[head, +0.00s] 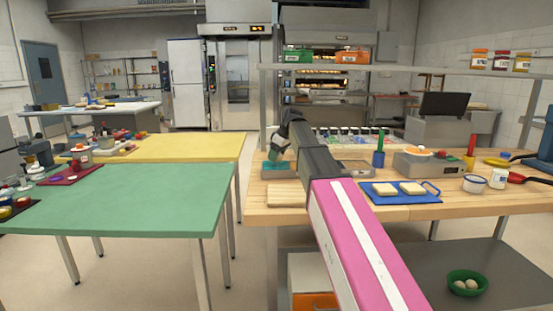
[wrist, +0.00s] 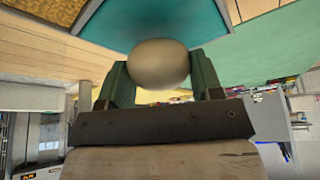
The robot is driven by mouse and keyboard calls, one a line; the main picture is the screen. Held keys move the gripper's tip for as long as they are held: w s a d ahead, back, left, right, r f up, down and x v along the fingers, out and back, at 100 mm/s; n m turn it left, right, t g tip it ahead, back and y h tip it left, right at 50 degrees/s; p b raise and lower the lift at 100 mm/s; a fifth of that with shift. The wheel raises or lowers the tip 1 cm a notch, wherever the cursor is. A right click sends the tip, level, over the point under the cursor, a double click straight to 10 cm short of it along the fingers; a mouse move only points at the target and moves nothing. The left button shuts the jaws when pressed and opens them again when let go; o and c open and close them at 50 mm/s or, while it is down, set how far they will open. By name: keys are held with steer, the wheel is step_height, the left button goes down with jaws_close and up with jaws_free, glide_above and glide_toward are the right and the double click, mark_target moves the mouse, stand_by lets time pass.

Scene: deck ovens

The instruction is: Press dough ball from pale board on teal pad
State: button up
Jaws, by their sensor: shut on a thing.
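My gripper (head: 276,156) is over the teal pad (head: 267,174) at the left end of the wooden counter. In the wrist view its two green fingers (wrist: 158,82) are shut on a round beige dough ball (wrist: 158,62). The ball overlaps the edge of the teal pad (wrist: 150,18) there; I cannot tell whether they touch. In the head view the ball is too small or hidden to make out. The pale board (head: 288,196) lies in front of the pad on the counter and looks bare.
A blue tray (head: 428,198) with two pale slabs lies right of my arm. A shelf (head: 385,70) spans above the counter's back. The green table (head: 120,195) at left is mostly clear.

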steer(key=shift+r, duration=3.05)
